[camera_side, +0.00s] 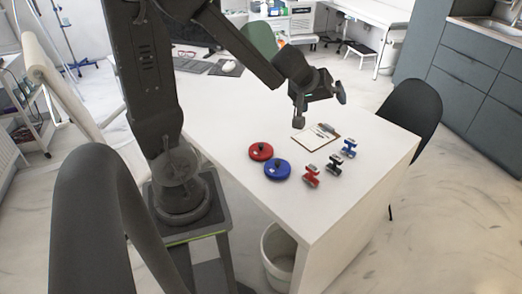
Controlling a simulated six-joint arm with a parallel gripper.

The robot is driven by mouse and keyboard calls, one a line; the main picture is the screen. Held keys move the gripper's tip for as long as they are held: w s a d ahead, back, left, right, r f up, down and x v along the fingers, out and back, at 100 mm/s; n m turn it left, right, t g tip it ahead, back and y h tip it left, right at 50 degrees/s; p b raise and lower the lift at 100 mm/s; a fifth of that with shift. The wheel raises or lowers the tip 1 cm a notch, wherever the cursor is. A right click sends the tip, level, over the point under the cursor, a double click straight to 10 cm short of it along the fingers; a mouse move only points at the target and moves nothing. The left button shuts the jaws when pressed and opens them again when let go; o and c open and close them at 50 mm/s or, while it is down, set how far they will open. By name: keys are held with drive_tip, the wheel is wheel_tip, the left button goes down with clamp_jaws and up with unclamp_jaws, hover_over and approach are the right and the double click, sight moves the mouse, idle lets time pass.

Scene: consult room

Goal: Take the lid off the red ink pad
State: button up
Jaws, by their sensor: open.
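The red ink pad (261,152) is a round red disc with a small dark knob on top. It lies on the white table, left of the middle of the work area, and looks covered. A similar round blue pad (277,169) with a dark knob lies close to it, nearer the front. My gripper (320,108) is open and hangs above the table, up and to the right of the red pad, near the clipboard. I see nothing between its fingers. The seam between the red lid and its base is too small to make out.
A red stamp (311,176), a black stamp (334,164) and a blue stamp (349,148) stand in a row right of the pads. A clipboard (313,138) with paper lies behind them. The white tabletop (350,205) is clear toward its front right edge.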

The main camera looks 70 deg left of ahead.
drive_tip(key=s+a+f+n+g+y, duration=0.2)
drive_tip(key=s+a+f+n+g, duration=0.2)
drive_tip(key=a+f, duration=0.3)
drive_tip(key=n+g, duration=0.2)
drive_tip(key=g, duration=0.2)
approach(262, 145)
drive_tip(key=shift+x, duration=5.5)
drive_tip(key=shift+s+d, duration=0.1)
drive_tip(key=shift+d, duration=0.05)
drive_tip(key=shift+c, duration=0.3)
drive_tip(key=c, duration=0.5)
drive_tip(key=shift+r, duration=0.1)
